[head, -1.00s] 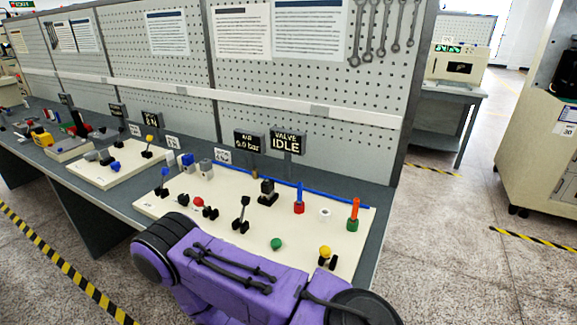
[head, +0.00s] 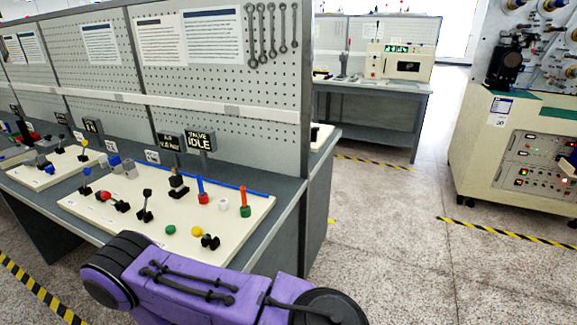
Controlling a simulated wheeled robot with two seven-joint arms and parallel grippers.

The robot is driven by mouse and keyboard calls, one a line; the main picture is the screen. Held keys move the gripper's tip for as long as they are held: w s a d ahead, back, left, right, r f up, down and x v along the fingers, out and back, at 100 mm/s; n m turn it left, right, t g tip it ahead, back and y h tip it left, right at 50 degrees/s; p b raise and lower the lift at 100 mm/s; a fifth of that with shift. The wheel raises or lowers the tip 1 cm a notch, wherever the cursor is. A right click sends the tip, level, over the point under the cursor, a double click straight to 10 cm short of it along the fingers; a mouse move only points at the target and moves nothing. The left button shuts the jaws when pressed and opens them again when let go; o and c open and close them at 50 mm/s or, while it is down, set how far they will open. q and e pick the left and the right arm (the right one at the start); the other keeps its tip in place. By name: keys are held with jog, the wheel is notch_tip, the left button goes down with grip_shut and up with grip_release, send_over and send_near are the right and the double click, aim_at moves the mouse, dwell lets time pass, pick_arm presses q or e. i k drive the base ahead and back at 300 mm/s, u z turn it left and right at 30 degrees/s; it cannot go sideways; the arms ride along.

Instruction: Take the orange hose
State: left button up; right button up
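A short orange hose (head: 243,196) stands upright in a green fitting (head: 245,211) near the right end of the cream panel (head: 240,233) on the bench. Just left of it, a blue hose (head: 200,185) stands upright in a red fitting (head: 203,198). A white round piece (head: 223,204) sits between the two fittings. Nothing is touching the orange hose. A purple arm link of mine crosses the bottom of the head view, in front of the bench. Neither of my grippers shows.
Signs stand behind the panel, one reading VALVE IDLE (head: 201,141). Levers and coloured knobs fill the panel's left and front. A pegboard (head: 225,75) rises behind. Open floor (head: 390,240) lies right of the bench, up to a cream machine cabinet (head: 515,150).

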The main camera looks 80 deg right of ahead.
aim_at(244, 206)
jog(key=k, duration=0.25)
jog(key=z, duration=1.05)
